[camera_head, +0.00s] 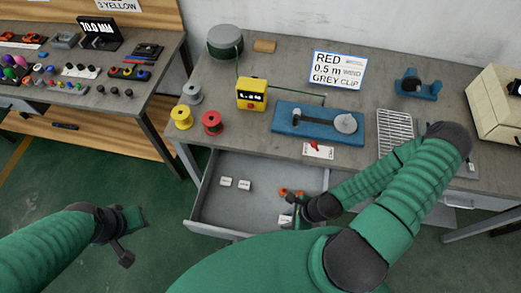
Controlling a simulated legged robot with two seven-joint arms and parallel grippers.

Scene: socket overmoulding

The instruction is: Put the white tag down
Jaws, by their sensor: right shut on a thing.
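My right gripper (294,210) reaches down into the open grey drawer (215,215) under the right workbench. It is shut on a small white tag (285,220) near the drawer's front right. Two more white tags, a left one (226,182) and a right one (244,185), lie on the drawer floor to the left. I cannot tell whether the held tag touches the drawer floor. My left gripper (124,248) hangs over the green floor at the left, away from the drawer; its finger opening is not clear.
Small orange pieces (290,192) lie in the drawer behind my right gripper. The drawer's middle is clear. On the bench above stand red (212,122) and yellow (181,116) spools, a yellow device (251,94), a blue fixture (290,122) and a sign (338,70).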

